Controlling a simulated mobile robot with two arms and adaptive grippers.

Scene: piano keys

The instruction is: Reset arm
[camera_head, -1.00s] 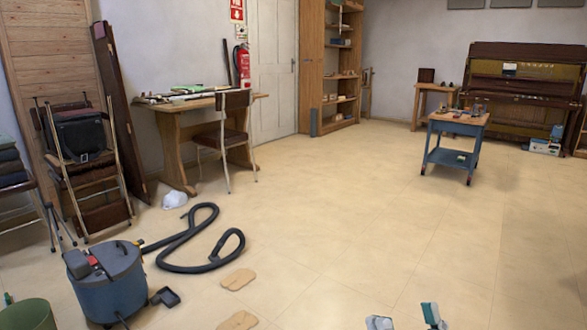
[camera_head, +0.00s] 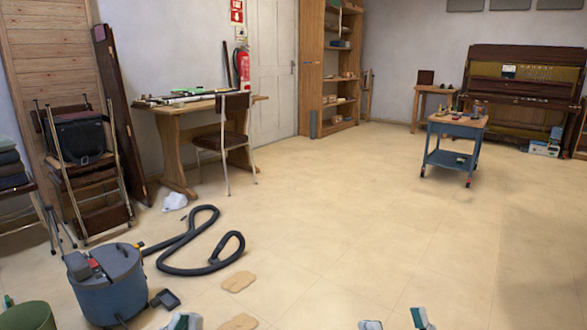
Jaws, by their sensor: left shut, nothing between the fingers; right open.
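My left gripper (camera_head: 183,322) just enters the bottom edge, left of centre, beside the vacuum cleaner nozzle in the picture. Its fingers are together with nothing seen between them. My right gripper (camera_head: 396,322) shows at the bottom edge, right of centre. Its two teal-and-grey fingertips are well apart, with bare floor showing between them, so it is open and empty. The rest of both grippers and both arms is below the picture.
A blue vacuum cleaner (camera_head: 109,289) with a black hose (camera_head: 190,262) and flat tan pieces (camera_head: 238,281) lie at the lower left. A desk (camera_head: 178,118) and chair (camera_head: 222,138) stand behind. A blue cart (camera_head: 447,160) and piano (camera_head: 525,95) are far right. The middle floor is clear.

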